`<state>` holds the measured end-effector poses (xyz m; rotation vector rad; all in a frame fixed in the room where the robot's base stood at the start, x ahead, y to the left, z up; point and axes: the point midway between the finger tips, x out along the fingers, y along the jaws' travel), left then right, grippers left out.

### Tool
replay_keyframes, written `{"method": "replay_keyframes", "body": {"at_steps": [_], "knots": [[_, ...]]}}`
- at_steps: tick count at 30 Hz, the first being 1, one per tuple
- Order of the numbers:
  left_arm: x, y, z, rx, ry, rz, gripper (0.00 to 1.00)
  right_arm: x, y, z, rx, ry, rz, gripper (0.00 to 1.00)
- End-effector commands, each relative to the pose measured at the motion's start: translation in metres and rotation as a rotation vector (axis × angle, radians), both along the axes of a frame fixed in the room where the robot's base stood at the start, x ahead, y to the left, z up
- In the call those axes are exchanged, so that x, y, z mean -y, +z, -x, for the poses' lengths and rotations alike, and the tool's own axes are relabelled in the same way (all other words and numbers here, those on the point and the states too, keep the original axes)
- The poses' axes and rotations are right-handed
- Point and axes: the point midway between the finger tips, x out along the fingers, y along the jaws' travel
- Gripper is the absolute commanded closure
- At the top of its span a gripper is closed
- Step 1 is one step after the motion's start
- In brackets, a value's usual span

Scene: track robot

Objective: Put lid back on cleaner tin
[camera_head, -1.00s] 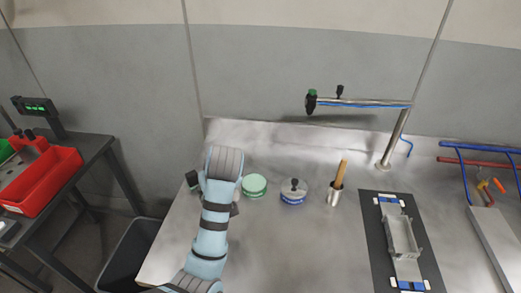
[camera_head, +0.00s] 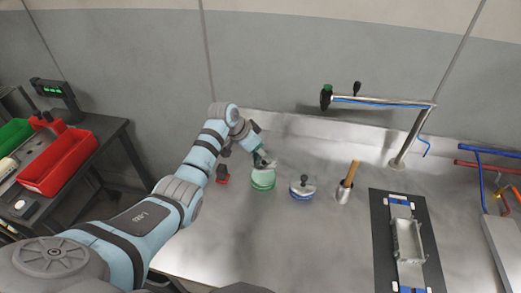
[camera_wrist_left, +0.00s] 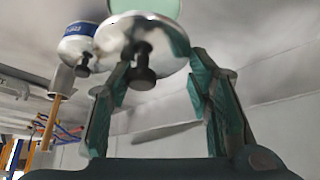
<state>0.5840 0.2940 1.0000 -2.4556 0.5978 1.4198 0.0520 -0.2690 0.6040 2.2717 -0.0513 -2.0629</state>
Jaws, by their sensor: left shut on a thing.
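An open green tin (camera_head: 262,182) stands on the metal bench, and part of it shows at the top of the left wrist view (camera_wrist_left: 145,6). My left gripper (camera_head: 262,162) is just above this tin. In the left wrist view its two fingers (camera_wrist_left: 163,62) are shut on a shiny metal lid (camera_wrist_left: 118,36) with a black knob (camera_wrist_left: 143,73). The lid is at the tin; whether it touches the rim cannot be told. My right gripper is not in view.
A second tin with a blue label (camera_head: 302,191) and knobbed lid stands to the right, also in the left wrist view (camera_wrist_left: 78,44).

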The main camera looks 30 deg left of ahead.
Motion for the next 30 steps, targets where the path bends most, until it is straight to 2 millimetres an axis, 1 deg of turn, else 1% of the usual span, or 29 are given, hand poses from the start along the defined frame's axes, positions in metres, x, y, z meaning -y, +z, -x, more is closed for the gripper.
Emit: {"method": "replay_keyframes", "body": {"at_steps": [1,5,11,15,18,30], "knots": [[0.0,-0.007,0.0,0.0,0.0,0.0,0.77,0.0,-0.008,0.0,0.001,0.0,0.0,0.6],[0.0,-0.022,0.001,-0.002,0.001,0.0,0.77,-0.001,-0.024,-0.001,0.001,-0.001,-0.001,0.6],[0.0,-0.048,0.001,-0.002,0.001,-0.001,0.77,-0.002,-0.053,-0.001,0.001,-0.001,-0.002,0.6],[0.001,-0.059,0.001,-0.002,0.002,0.0,0.77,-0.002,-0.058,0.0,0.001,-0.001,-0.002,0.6],[0.001,-0.063,0.001,-0.002,0.001,0.0,0.77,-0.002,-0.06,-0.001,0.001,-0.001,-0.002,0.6],[0.001,-0.063,0.001,-0.002,0.001,0.0,0.77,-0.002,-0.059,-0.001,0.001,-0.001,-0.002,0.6]]}}
